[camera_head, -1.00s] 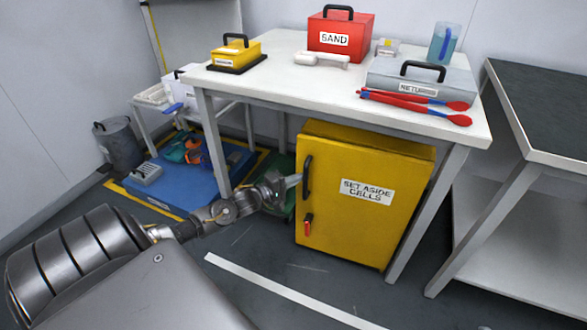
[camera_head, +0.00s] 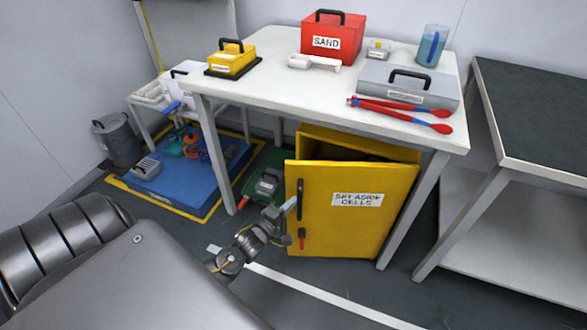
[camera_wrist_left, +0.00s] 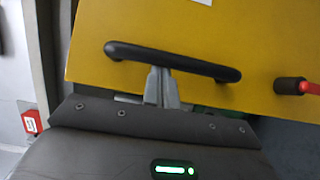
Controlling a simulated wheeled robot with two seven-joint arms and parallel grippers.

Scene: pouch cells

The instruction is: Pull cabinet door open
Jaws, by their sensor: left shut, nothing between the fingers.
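The yellow cabinet under the white table has its door (camera_head: 350,215) partly open, labelled "SET ASIDE CELLS". The door swings out on its left side, and a dark gap shows along its top. Its black vertical handle (camera_head: 299,199) is near the door's left edge; it also shows across the wrist view (camera_wrist_left: 205,67). My left gripper (camera_head: 291,203) is at the handle. In the wrist view its fingers (camera_wrist_left: 162,85) are together, with their tips partly hidden behind the handle bar. No object is clamped between them. My right gripper is out of view.
A red-and-black latch (camera_head: 302,238) sits below the handle. The white table (camera_head: 255,85) carries boxes and red tongs above the door. A green container (camera_head: 268,182) stands left of the cabinet. Open floor lies in front. A dark-topped bench (camera_head: 530,110) stands right.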

